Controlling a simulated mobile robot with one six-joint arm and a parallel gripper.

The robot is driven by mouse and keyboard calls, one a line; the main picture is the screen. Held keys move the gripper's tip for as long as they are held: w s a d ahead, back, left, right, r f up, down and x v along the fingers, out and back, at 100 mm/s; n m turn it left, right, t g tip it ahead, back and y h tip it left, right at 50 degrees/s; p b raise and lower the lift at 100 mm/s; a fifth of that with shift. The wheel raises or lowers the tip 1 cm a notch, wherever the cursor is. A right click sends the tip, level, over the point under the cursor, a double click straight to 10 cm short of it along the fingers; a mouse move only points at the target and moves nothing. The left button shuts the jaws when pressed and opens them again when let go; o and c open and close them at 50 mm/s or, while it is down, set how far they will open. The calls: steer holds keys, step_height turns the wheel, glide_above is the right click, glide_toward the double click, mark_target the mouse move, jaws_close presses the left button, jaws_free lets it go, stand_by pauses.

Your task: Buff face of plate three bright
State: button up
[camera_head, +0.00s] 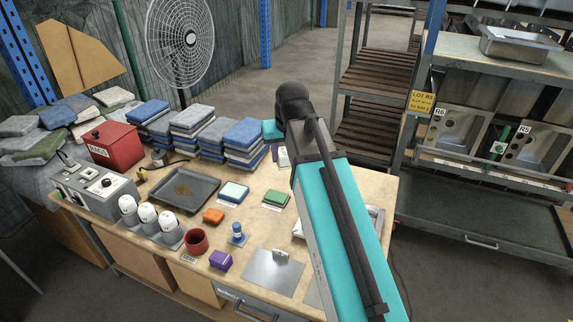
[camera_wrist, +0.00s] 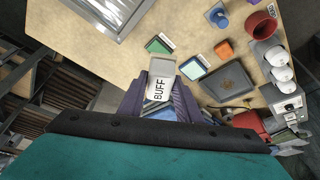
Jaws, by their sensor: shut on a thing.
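My gripper (camera_wrist: 163,95) has its purple fingers closed around a pale block (camera_wrist: 160,88) lettered BUFF, in the wrist view. In the head view my arm hides most of the gripper, above the far part of the bench. A flat metal plate (camera_head: 272,271) lies at the bench's front edge with a small clip-like piece at its top. Another metal sheet beside it is mostly hidden by my arm. A metal-framed piece (camera_wrist: 122,12) lies at the top of the wrist view. I cannot read which plate is number three.
The bench (camera_head: 150,185) holds a dark tray (camera_head: 184,190), blue-topped (camera_head: 234,191) and green-topped (camera_head: 276,198) pads, an orange block (camera_head: 213,215), a purple block (camera_head: 220,261), a red cup (camera_head: 196,241) and white-topped bottles (camera_head: 147,214). Cloth stacks (camera_head: 243,143) line the back. A sink rack (camera_head: 480,155) stands right.

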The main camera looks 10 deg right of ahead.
steer(key=shift+s+f, duration=0.1)
steer(key=s+f, duration=0.5)
steer(key=f, duration=0.1)
steer(key=shift+f, duration=0.2)
stand_by(0.4)
